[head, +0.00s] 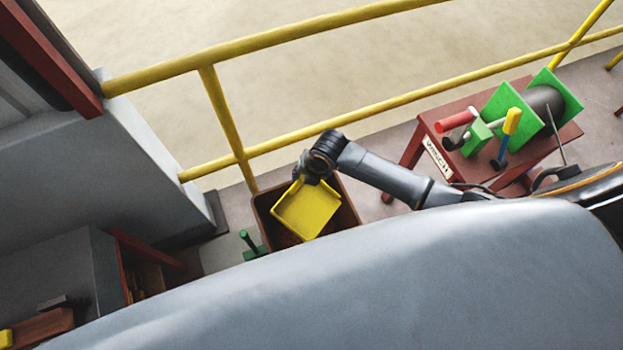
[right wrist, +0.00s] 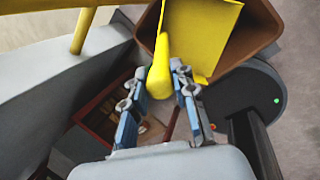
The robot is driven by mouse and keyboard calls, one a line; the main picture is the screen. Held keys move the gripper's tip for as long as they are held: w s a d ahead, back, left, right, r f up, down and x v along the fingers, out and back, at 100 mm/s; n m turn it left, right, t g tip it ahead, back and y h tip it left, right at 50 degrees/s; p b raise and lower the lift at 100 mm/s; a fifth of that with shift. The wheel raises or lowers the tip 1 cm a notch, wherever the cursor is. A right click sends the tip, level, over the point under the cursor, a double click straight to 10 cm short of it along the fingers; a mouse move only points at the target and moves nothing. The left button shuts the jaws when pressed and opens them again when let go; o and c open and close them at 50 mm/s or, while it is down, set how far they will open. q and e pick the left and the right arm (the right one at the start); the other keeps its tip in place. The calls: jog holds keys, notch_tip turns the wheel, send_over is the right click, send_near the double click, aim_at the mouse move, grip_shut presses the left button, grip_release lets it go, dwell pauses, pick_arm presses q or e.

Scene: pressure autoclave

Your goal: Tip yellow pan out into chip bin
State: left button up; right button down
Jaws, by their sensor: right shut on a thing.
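The yellow pan (head: 307,209) is over the opening of the brown chip bin (head: 345,217), and its square floor and raised side edges show in the head view. I see no chips on the part of the floor that shows. My right gripper (head: 309,176) is at the pan's far-left side. In the right wrist view my right gripper (right wrist: 158,78) is shut on the pan's round yellow handle (right wrist: 160,64), with the pan (right wrist: 208,38) beyond it, slanted against the bin (right wrist: 258,32). The bin's contents are mostly hidden by the pan. My left gripper is not in view.
Yellow railing (head: 222,110) runs behind the bin. A red table (head: 430,132) marked WINCH stands to the right with a green-framed winch (head: 510,105). A large grey rounded surface (head: 330,275) fills the front.

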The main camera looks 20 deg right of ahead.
jog(key=shift+w+a+r+g, duration=0.3)
jog(key=shift+w+a+g, duration=0.15)
jog(key=shift+w, duration=0.35)
jog(key=shift+w+a+h, duration=0.4)
jog(key=shift+w+a, duration=0.05)
jog(key=shift+w, duration=0.2)
jog(key=w+a+g+b, duration=0.1)
jog(key=w+g+h, duration=0.1)
jog(key=shift+w+a+r+b, duration=0.15)
jog(key=shift+w+a+b, duration=0.2)
jog(key=shift+b, duration=0.05)
